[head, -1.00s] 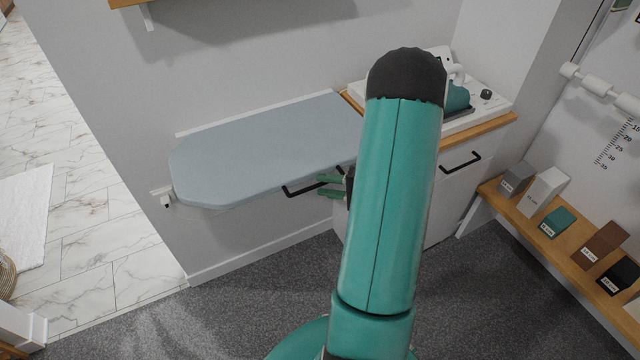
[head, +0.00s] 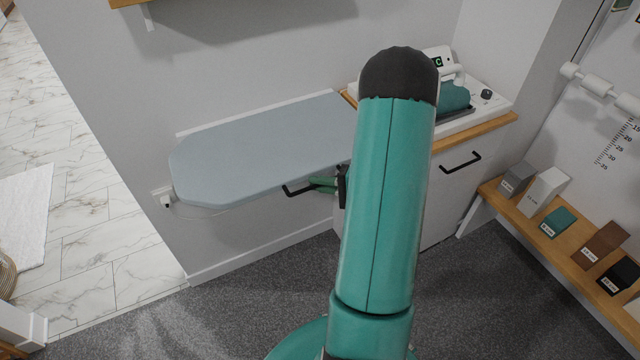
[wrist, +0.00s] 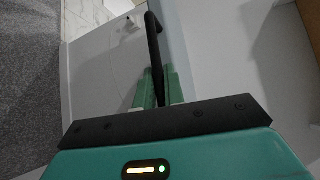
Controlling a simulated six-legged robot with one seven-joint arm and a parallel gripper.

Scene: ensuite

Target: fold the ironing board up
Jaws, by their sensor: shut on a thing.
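The ironing board (head: 255,148) is a long pale blue-grey board. It stands out level from the wall, with a rounded left end and its right part behind my arm. A black bar handle (head: 298,191) hangs under its front edge. My gripper (head: 322,184) has green fingers and is shut on this handle, near its right part. In the wrist view the black handle (wrist: 153,45) runs between the green fingers of my gripper (wrist: 158,88). The board's edge shows beside it. My arm hides the handle's right end in the head view.
A wooden-topped cabinet (head: 470,132) with a white and teal appliance stands right of the board. A low wooden shelf (head: 566,250) with several boxes is at the right. A wall socket with a plug (head: 165,198) is by the board's left end. Grey carpet in front is clear.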

